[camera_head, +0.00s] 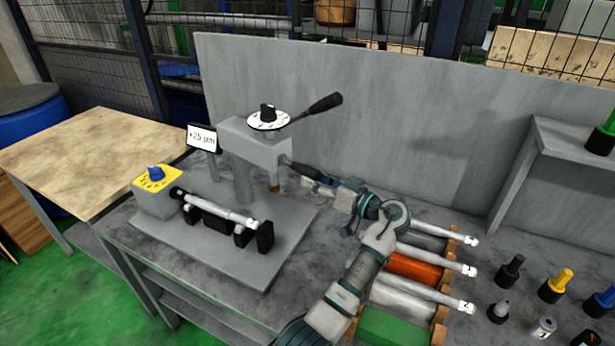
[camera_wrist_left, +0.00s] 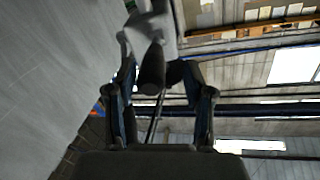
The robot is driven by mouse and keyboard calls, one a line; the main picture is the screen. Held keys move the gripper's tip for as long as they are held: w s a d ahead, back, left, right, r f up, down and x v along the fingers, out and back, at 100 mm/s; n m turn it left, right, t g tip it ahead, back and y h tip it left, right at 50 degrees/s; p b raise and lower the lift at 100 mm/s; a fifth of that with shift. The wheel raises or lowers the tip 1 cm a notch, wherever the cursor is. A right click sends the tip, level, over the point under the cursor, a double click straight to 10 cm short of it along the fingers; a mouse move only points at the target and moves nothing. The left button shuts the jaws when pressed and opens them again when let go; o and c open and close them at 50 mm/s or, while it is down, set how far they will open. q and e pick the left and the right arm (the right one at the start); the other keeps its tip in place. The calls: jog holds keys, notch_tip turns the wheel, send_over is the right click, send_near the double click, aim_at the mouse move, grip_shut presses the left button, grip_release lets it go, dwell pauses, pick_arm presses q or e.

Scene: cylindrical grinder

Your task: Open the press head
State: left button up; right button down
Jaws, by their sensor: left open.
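The press head (camera_head: 256,145) is a light grey block on a grey column above a grey base plate. A white dial with a black knob (camera_head: 268,118) sits on top, with a black-handled lever (camera_head: 322,105) reaching up to the right. A second dark handle (camera_head: 303,170) points out from the head's right side toward my left gripper (camera_head: 322,185). In the left wrist view my left gripper (camera_wrist_left: 160,85) is open, with a dark cylindrical handle end (camera_wrist_left: 152,68) between its fingers; contact cannot be told. My right gripper is not in view.
A white shaft (camera_head: 222,208) lies on black supports beside a yellow-topped control box (camera_head: 155,190). A rack with several white shafts (camera_head: 430,258) is near my arm. Several tools (camera_head: 508,272) stand at right. A grey panel (camera_head: 400,110) rises behind.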

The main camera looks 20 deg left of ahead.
pick_arm(q)
jog(key=v, duration=0.8)
jog(key=shift+d, duration=0.3)
